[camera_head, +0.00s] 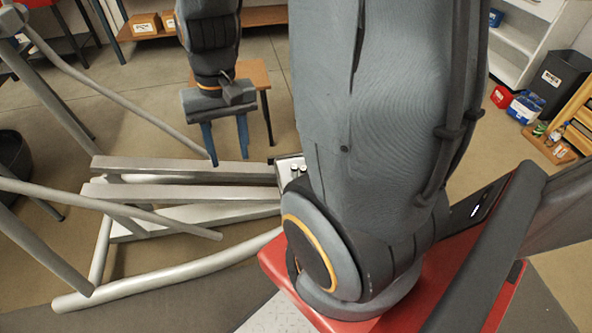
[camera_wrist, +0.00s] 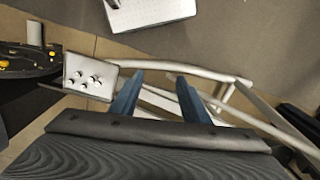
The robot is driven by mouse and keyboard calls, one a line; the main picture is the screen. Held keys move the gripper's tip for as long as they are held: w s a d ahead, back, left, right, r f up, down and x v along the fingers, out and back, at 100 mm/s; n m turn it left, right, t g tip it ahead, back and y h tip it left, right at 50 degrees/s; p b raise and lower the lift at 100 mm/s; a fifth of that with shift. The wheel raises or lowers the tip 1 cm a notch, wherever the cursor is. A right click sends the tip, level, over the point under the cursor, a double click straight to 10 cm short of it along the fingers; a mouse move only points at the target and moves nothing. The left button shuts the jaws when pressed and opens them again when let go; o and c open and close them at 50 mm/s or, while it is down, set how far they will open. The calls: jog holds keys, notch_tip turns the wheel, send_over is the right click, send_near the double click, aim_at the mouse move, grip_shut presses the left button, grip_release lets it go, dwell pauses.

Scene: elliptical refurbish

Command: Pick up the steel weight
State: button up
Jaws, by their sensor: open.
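My gripper (camera_head: 228,158) hangs over the pale metal frame of the elliptical machine (camera_head: 180,190), its two blue fingers apart and nothing between them. The fingers also show in the wrist view (camera_wrist: 157,80), spread and empty. A small light tray (camera_wrist: 71,72) with several small pale pieces (camera_wrist: 92,82) lies left of the fingers in the wrist view. In the head view the tray (camera_head: 284,172) is right of the gripper, partly hidden by my arm. I cannot tell which piece, if any, is the steel weight.
A small wooden table (camera_head: 252,74) stands behind the gripper. A dark bin (camera_head: 558,82) and red and blue boxes (camera_head: 522,103) are at the right. In the wrist view, a grey cylinder (camera_wrist: 35,33) and a light panel (camera_wrist: 150,12) show. Bare floor (camera_head: 130,85) lies behind the machine.

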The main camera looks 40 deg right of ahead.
jog(key=w+d+f+m+y+b, duration=0.1)
jog(key=w+d+f+m+b, duration=0.2)
jog(key=d+f+m, duration=0.35)
jog(key=w+d+f+m+y+b, duration=0.1)
jog(key=w+d+f+m+b, duration=0.2)
jog(key=d+f+m, duration=0.4)
jog(key=m+t+y+b, duration=0.1)
jog(key=m+t+b, duration=0.1)
jog(key=m+b, duration=0.3)
send_over(295, 166)
jog(key=s+d+p, duration=0.1)
jog(key=d, duration=0.1)
jog(key=shift+m, duration=0.65)
notch_tip(295, 166, down, 9)
jog(key=shift+a+f, duration=0.1)
jog(key=shift+f, duration=0.1)
jog(key=shift+d+f, duration=0.2)
jog(key=shift+f, duration=0.1)
jog(key=shift+f+m+t, duration=0.3)
jog(key=shift+f, duration=0.05)
jog(key=b+x, duration=0.1)
jog(key=x, duration=0.5)
jog(key=shift+s+a+f, duration=0.1)
jog(key=shift+a+f, duration=0.2)
jog(key=shift+f, duration=0.1)
grip_shut()
